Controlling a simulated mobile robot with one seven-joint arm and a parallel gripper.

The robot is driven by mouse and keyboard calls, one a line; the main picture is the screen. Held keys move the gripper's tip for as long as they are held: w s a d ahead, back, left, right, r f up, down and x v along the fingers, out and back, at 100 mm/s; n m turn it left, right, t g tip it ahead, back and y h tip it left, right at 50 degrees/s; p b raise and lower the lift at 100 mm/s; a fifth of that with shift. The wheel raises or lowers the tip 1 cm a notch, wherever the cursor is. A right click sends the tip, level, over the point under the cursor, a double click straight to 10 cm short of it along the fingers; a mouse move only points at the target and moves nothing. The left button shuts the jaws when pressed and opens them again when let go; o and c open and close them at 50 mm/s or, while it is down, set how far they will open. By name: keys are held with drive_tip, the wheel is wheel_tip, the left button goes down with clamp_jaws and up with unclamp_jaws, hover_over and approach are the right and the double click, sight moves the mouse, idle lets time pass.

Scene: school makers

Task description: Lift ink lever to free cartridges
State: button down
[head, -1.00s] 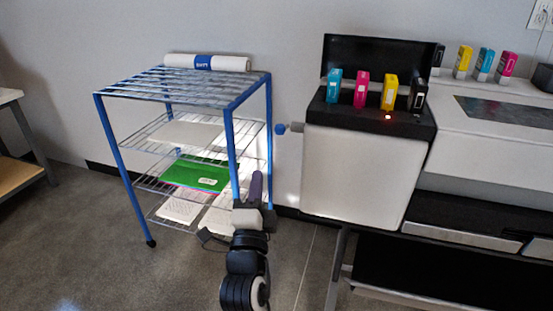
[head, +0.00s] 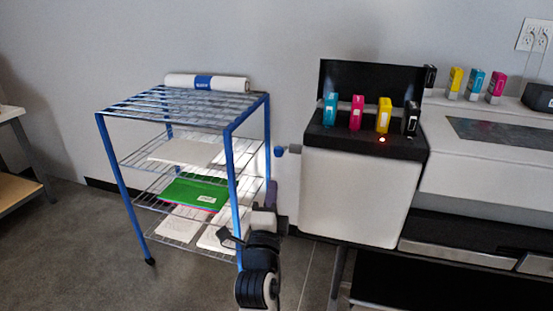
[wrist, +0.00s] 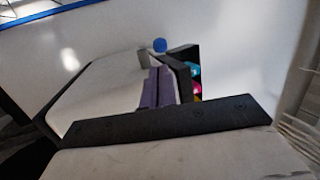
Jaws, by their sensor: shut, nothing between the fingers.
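The ink lever is a short grey arm with a blue round knob (head: 279,151) on the left side of the white printer (head: 350,195), near its top. The knob also shows in the wrist view (wrist: 160,45), just beyond the fingertips. Cyan (head: 330,108), magenta (head: 357,112), yellow (head: 384,114) and black (head: 411,118) cartridges stand upright in the black top slot. My gripper (head: 272,186) appears just below the knob in the head view; no contact is visible. Its purple fingers (wrist: 158,86) are shut and empty.
A blue wire-shelf cart (head: 233,165) with papers and a green folder stands close to the left of my gripper. A raised black lid (head: 370,85) stands behind the cartridges. More cartridges (head: 474,85) stand on the printer's right section.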

sight(278, 156)
drive_tip(key=p+x, duration=0.2)
drive_tip(key=x, duration=0.4)
drive_tip(key=shift+w+r+p, duration=0.2)
drive_tip(key=shift+r+p, duration=0.05)
drive_tip(key=shift+p, duration=0.05)
drive_tip(key=shift+w+d, duration=0.15)
drive_tip(key=shift+w, duration=0.6)
drive_tip(key=shift+r+p, duration=0.15)
drive_tip(key=shift+p, duration=0.15)
